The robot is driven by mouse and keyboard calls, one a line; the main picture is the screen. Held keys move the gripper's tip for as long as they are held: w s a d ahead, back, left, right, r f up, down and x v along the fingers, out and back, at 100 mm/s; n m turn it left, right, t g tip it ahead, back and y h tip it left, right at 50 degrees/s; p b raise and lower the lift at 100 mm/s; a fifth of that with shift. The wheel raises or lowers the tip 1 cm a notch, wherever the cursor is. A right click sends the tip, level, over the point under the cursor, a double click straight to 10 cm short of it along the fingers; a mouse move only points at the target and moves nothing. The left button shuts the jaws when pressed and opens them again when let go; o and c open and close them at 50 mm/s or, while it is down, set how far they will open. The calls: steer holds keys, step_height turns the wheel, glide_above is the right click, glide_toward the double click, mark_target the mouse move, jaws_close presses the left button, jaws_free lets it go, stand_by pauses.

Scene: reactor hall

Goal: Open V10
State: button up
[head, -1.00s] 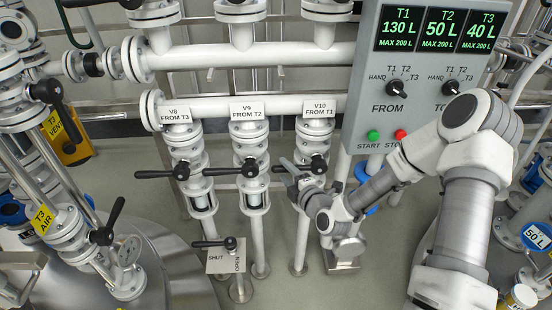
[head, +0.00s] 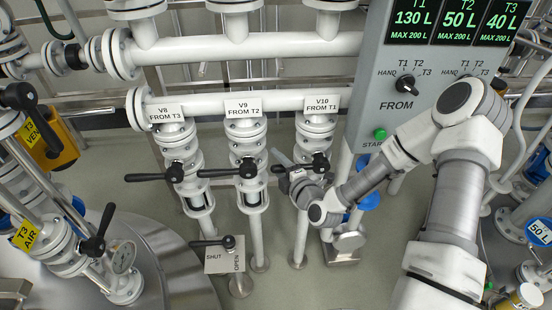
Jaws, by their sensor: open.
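The V10 label (head: 322,104) hangs on the right one of three white valve branches. Below it the black V10 handle (head: 320,162) has its hub on the valve body. Its lever points left, crosswise to the pipe, and its far part is partly hidden by my gripper. My gripper (head: 281,165) is open at the lever's left part, with one light grey finger showing above it. The other finger is hard to make out. I cannot tell whether the fingers touch the lever.
The V9 handle (head: 247,171) is close left of my gripper, with the V8 handle (head: 175,173) beyond it; both levers point left. A lower lever (head: 212,242) stands over a SHUT/OPEN plate (head: 218,262). The grey control panel (head: 372,110) is right of V10.

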stand_by(0.3)
jaws_close()
stand_by(1.3)
